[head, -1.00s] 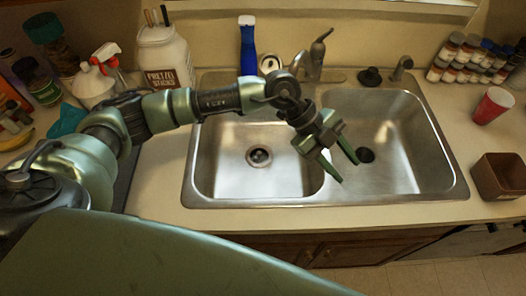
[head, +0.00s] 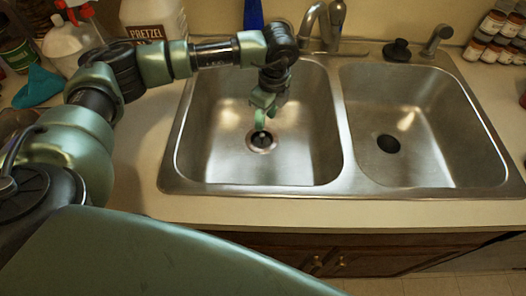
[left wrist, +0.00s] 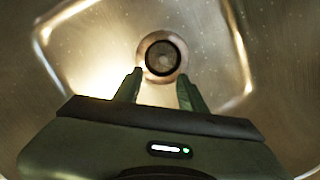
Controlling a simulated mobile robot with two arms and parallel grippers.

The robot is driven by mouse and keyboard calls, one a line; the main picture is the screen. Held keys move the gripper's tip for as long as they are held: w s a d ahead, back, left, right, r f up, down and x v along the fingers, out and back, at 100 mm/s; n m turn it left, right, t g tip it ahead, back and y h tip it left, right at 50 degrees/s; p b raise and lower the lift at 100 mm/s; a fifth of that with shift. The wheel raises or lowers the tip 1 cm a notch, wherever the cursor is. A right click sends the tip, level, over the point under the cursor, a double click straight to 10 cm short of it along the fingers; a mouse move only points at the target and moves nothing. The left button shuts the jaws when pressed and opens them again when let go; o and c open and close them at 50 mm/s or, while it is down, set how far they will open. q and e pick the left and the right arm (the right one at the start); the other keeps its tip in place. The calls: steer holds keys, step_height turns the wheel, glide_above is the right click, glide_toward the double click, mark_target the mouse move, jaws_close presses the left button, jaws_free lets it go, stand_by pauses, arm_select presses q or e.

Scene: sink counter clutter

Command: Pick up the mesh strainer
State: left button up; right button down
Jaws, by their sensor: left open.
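The mesh strainer appears to be the round metal piece (head: 262,142) in the drain of the left sink basin. It also shows in the left wrist view (left wrist: 162,57) as a metal ring with a dark centre; its mesh is too small to make out. My left gripper (head: 260,121) points down into the left basin, above the drain. In the left wrist view its two fingers (left wrist: 160,78) are apart, with the strainer just beyond their tips and nothing between them. The height left above the strainer is hard to tell. My right gripper is out of view.
The basin walls and the divider (head: 342,125) surround the left gripper. The right basin (head: 440,125) is empty, with a dark drain (head: 388,144). A faucet (head: 322,25) and a black stopper (head: 397,49) stand behind. A pretzel jar (head: 152,18) is behind my arm.

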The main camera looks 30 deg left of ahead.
mark_target(262, 134)
arm_select(q)
step_height(262, 134, down, 2)
steer(key=shift+f, duration=0.25)
steer(key=f, duration=0.1)
steer(key=a+f+p, duration=0.1)
steer(key=f, duration=0.3)
steer(key=shift+w+a+f, duration=0.15)
steer(key=shift+w, duration=0.15)
steer(key=shift+f, duration=0.5)
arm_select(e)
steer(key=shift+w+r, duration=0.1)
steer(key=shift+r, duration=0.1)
arm_select(q)
jaws_close()
